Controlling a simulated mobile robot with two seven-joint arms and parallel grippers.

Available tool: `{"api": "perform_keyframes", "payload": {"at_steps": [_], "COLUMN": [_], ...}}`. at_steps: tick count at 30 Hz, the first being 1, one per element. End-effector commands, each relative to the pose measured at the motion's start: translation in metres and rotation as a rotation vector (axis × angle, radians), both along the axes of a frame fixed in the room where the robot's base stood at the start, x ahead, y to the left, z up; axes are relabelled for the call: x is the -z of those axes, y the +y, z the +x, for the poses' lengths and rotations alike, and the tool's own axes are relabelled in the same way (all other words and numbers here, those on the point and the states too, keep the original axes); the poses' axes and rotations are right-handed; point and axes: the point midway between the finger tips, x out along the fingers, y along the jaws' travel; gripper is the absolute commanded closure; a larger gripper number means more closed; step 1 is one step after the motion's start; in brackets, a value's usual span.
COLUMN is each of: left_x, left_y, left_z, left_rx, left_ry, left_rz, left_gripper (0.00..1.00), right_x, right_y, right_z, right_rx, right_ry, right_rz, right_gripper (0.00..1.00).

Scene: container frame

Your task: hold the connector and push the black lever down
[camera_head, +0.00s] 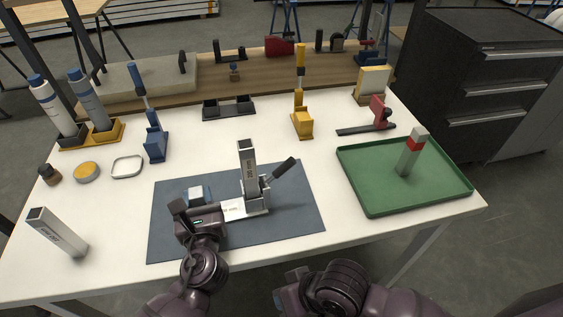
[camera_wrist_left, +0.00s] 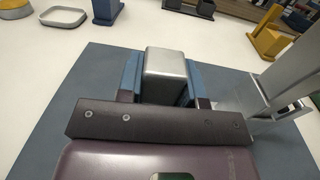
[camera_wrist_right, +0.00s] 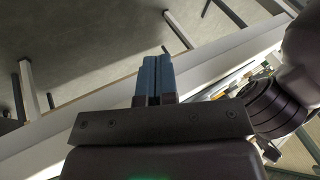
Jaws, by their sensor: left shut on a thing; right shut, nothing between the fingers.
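The connector (camera_head: 258,204) is a grey metal piece on the dark blue mat. An upright square tube (camera_head: 248,165) stands in it, and a black lever (camera_head: 284,168) sticks out up and to the right. My left gripper (camera_head: 200,194) is at the connector's left side. In the left wrist view its blue fingers (camera_wrist_left: 163,90) are shut on a smooth grey metal block (camera_wrist_left: 166,68), which appears to be part of the connector; the join is partly hidden. My right gripper is shut and empty in the right wrist view (camera_wrist_right: 155,80), low near the table's front edge, away from the lever.
A green tray (camera_head: 365,198) at the right holds a grey tube with a red band (camera_head: 411,150). Blue (camera_head: 154,138) and yellow (camera_head: 302,122) fixtures stand behind the mat (camera_head: 300,220). The mat's right part is clear.

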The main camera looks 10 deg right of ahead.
Motion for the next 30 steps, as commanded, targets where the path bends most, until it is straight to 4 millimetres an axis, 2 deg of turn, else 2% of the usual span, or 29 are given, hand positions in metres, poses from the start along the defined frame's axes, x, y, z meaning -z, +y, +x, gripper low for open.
{"api": "perform_keyframes", "payload": {"at_steps": [6,11,20,30], "left_x": [-0.002,-0.002,-0.002,-0.002], "left_y": [0.000,0.000,0.000,0.000], "left_z": [0.000,0.000,0.000,0.000], "left_rx": [0.000,0.000,0.000,0.000], "left_ry": [-0.003,-0.003,-0.003,-0.003], "left_rz": [-0.001,-0.002,-0.002,-0.002], "left_gripper": [1.00,1.00,1.00,1.00], "right_x": [-0.021,-0.038,-0.077,-0.131], "right_y": [0.012,0.011,0.009,0.006], "right_z": [-0.016,-0.012,0.022,0.064], "right_rx": [-0.125,-0.172,-0.198,-0.182], "right_ry": [0.124,0.149,0.095,-0.018], "right_rz": [-0.094,-0.173,-0.291,-0.414], "right_gripper": [1.00,1.00,1.00,1.00]}}
